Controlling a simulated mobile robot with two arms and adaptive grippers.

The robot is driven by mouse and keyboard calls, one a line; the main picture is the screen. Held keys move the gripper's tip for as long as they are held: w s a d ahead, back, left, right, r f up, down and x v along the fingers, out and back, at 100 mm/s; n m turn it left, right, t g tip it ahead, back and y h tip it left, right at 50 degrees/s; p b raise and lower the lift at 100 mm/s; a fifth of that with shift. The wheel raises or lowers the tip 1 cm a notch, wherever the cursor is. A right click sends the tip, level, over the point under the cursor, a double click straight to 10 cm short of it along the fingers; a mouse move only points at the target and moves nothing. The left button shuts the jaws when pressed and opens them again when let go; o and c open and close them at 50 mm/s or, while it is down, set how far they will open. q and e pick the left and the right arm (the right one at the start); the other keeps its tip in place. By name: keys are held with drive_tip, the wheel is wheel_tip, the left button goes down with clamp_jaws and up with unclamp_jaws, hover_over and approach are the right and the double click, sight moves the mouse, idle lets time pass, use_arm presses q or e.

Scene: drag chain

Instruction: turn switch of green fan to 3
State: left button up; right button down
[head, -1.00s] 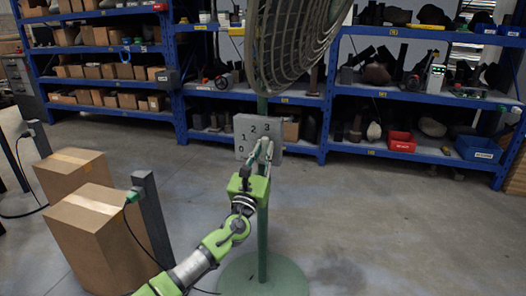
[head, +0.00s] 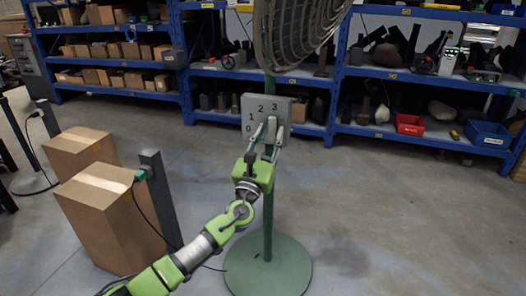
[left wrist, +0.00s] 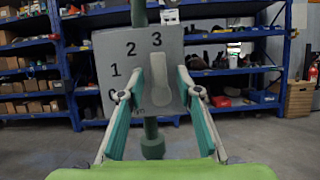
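The green fan stands on a green pole with a round base (head: 268,266); its caged head (head: 300,32) is cut off at the top. A grey switch box (head: 250,104) on the pole is marked 0, 1, 2, 3. In the left wrist view, the light grey switch lever (left wrist: 160,78) stands nearly upright, its upper end just below the 3. My left gripper (head: 270,131) is at the front of the box. In the left wrist view its fingers (left wrist: 158,94) are spread on both sides of the lever, with visible gaps. My right gripper is not in view.
Cardboard boxes (head: 113,206) and a dark post (head: 158,195) with a cable stand left of the fan. Blue shelves (head: 400,137) with bins and parts line the back. The floor (head: 400,230) right of the fan is clear.

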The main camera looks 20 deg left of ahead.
use_arm(q)
drive_tip(key=v, duration=1)
